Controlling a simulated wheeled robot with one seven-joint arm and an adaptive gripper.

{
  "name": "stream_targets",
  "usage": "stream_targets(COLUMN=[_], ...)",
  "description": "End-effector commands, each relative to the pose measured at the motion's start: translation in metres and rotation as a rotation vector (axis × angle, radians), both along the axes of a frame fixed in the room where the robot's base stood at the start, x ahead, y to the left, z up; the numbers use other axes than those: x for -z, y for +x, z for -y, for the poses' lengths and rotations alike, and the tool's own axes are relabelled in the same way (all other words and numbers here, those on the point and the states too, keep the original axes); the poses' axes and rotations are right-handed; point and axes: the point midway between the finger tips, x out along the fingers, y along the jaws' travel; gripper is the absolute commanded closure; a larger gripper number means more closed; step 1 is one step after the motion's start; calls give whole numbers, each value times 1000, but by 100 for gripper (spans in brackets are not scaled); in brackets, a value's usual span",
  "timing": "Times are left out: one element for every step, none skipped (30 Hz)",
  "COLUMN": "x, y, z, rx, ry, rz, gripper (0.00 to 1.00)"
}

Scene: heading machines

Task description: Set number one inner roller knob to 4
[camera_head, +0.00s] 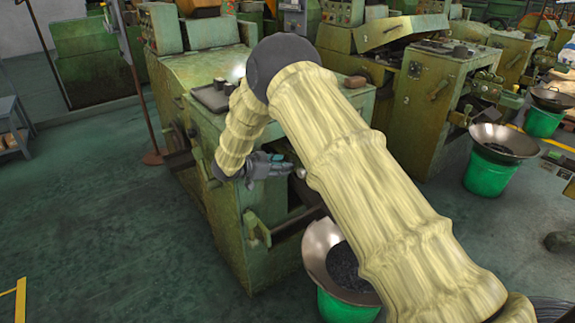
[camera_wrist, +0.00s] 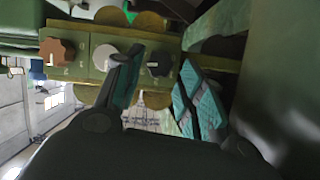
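In the wrist view a green panel (camera_wrist: 90,75) carries a row of three knobs: a brown knob (camera_wrist: 57,52) at the left, a pale grey knob (camera_wrist: 105,57) in the middle and a dark knob (camera_wrist: 160,63) at the right. I cannot tell which is the number one inner roller knob, and the dial marks are too small to read. My gripper (camera_wrist: 160,65) is open, its teal-padded fingers apart with the dark knob showing between their tips. The left finger partly covers the grey knob. Contact cannot be told. In the head view my gripper (camera_head: 275,165) is at the machine's front.
The green machine (camera_head: 190,75) stands before me, with a dark tray (camera_head: 212,97) on top. A metal bowl on a green bucket (camera_head: 345,307) stands below my arm. Another green bucket (camera_head: 487,175) is at the right. The floor at the left (camera_head: 100,230) is clear.

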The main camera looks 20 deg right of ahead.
Motion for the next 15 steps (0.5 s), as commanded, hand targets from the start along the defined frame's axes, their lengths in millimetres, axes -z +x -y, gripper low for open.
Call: stream_targets(x=[2, 4, 6, 7, 9, 10, 10, 11, 12, 12, 12, 13, 13, 13, 13], y=[2, 4, 5, 7, 8, 9, 10, 11, 12, 12, 13, 13, 13, 13, 13], z=[7, 10, 15, 17, 20, 22, 24, 26, 28, 29, 30, 30, 31, 31, 31], rx=[1, 1, 2, 2, 1, 1, 0, 0, 0, 0, 0, 0, 0, 0, 0], ry=[0, -1, -1, -1, 0, 0, 0, 0, -1, -1, -1, -1, -1, -1, -1], rz=[0, 0, 0, 0, 0, 0, 0, 0, 0, 0, 0, 0, 0, 0, 0], gripper=[61, 61, 61, 61, 61, 61, 61, 61, 61, 61, 61, 61, 61, 61, 61])
